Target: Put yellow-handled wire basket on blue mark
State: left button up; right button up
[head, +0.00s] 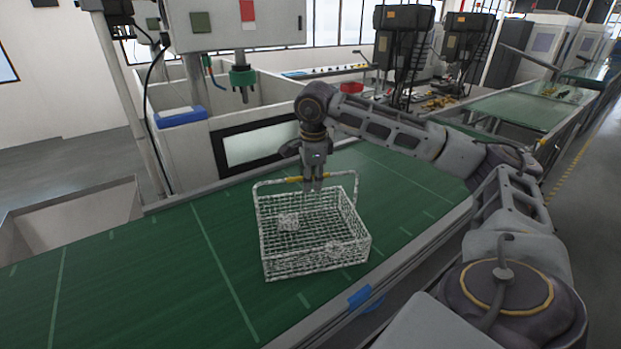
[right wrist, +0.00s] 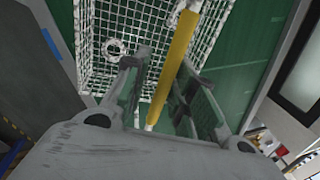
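The wire basket (head: 315,262) stands level on the green belt, its handle raised. The handle's yellow grip (head: 295,179) runs across the top. My right gripper (head: 313,187) points down at the handle, above the basket. In the right wrist view the yellow grip (right wrist: 178,55) passes between the two fingers (right wrist: 168,95), with gaps visible on both sides, so they look open around it. The basket mesh (right wrist: 140,25) lies below. A blue mark (head: 360,296) is on the belt's near side rail, just in front of the basket. My left gripper is out of view.
Small pale parts (head: 288,222) lie in the basket. The green belt (head: 130,265) is clear to the left and right of it. A white tank housing (head: 185,150) with a dark-framed window stands behind the belt. A hanging machine head (head: 242,75) is above it.

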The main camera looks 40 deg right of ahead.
jog(key=shift+r, duration=0.1)
dwell(0.3)
notch_tip(320, 180, up, 12)
jog(key=s+a, duration=0.1)
jog(key=shift+s, duration=0.4)
dwell(0.3)
dwell(0.6)
